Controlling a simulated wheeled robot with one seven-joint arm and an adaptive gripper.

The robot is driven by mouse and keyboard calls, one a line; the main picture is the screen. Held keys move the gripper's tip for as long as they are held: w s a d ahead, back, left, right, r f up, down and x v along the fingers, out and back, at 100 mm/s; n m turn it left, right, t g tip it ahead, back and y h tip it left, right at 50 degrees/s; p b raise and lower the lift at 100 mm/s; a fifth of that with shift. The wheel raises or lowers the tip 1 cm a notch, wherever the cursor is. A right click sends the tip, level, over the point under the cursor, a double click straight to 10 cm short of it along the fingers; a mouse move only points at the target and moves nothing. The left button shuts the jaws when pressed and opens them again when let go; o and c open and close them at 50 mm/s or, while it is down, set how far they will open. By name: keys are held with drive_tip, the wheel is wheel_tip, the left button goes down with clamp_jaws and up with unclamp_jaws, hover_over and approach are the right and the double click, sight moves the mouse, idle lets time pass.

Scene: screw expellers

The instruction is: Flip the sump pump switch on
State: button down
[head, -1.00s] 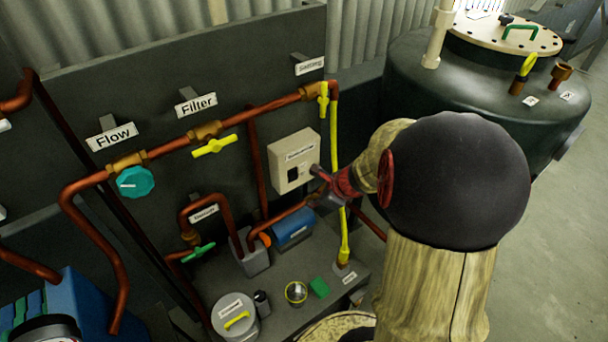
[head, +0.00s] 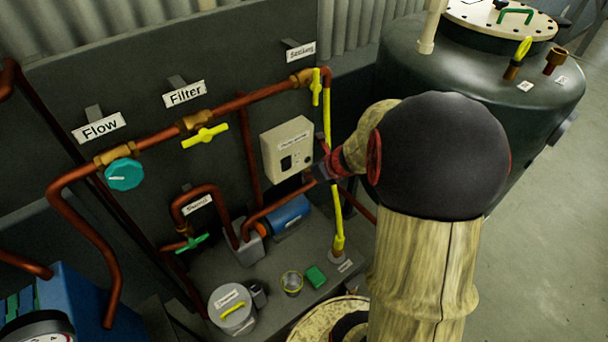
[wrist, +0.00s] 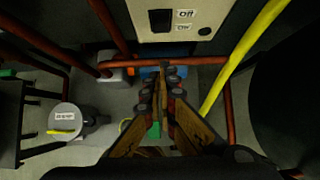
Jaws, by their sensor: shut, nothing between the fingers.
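The sump pump switch is a beige box (head: 277,143) on the dark panel, with a black rocker (head: 286,164) low on its face. In the wrist view the box (wrist: 150,32) is at the top, with the black rocker (wrist: 160,21) beside labels reading "Off" above a fainter second label. A round dark knob sits to the right of the labels. My gripper (head: 318,174) is shut and empty, just right of and below the box's lower edge. In the wrist view its closed fingertips (wrist: 163,70) point at the area below the box. I cannot tell whether they touch anything.
A copper pipe (wrist: 190,61) runs just below the box, near my fingertips. A yellow pipe (head: 334,205) stands to the right. A large tank (head: 490,90) stands at right.

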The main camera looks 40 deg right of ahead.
sight(287, 164)
drive_tip(key=w+r+b+x, duration=0.1)
drive_tip(key=b+x, duration=0.3)
drive_tip(key=x, duration=0.7)
drive_tip(key=shift+w+r, duration=0.2)
drive_tip(key=shift+w, duration=0.45)
drive_tip(key=shift+w, duration=0.1)
drive_tip(key=shift+w+f, duration=0.2)
drive_tip(key=shift+w, duration=0.1)
